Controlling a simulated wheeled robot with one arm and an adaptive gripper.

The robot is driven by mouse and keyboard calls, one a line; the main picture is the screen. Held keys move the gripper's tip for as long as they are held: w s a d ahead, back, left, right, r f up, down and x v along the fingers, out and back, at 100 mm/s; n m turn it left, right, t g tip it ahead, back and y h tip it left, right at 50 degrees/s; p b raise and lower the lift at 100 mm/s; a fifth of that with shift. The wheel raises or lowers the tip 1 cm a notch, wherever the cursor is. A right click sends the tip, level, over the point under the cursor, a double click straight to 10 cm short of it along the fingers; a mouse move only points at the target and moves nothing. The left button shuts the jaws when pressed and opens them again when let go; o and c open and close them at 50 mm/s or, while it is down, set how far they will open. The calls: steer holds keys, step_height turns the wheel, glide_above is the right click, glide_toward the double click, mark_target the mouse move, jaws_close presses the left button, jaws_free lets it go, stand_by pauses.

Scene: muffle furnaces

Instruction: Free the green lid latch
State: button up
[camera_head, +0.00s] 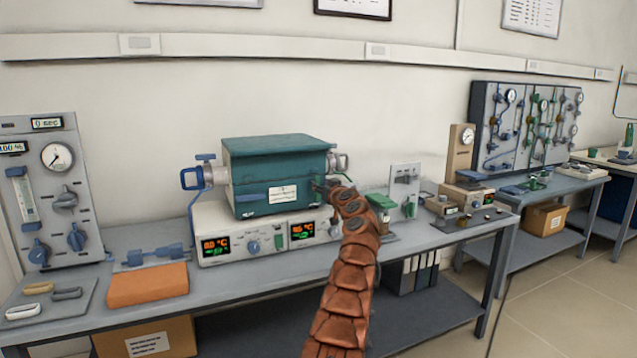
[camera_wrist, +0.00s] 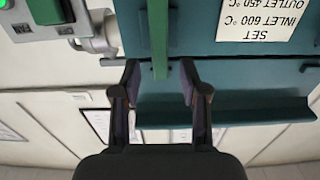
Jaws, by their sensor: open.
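The teal muffle furnace (camera_head: 275,165) stands on a white control unit on the bench, with its lid (camera_head: 270,145) down. My gripper (camera_head: 326,187) is at the furnace's front right, by the lid seam. The wrist view looks upside down at the furnace front. There the green lid latch (camera_wrist: 158,40) is a narrow upright strip. My gripper (camera_wrist: 159,72) is open, with one finger on each side of the strip's end and a gap on both sides. In the head view my arm and gripper hide most of the latch area.
The control unit (camera_head: 245,235) has lit displays and knobs. A blue-handled pipe fitting (camera_head: 195,178) sticks out at the furnace's left. An orange block (camera_head: 147,284) lies front left. A small green-topped item (camera_head: 381,202) stands right of my arm.

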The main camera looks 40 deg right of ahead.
steer(key=shift+r+p+x, duration=0.2)
steer(key=shift+p+x, duration=0.65)
steer(key=shift+p, duration=0.05)
steer(key=shift+w+d+f+p, duration=0.15)
steer(key=shift+w+d+p, duration=0.05)
steer(key=shift+w+p, duration=0.35)
steer(key=shift+f, duration=0.1)
jaws_close()
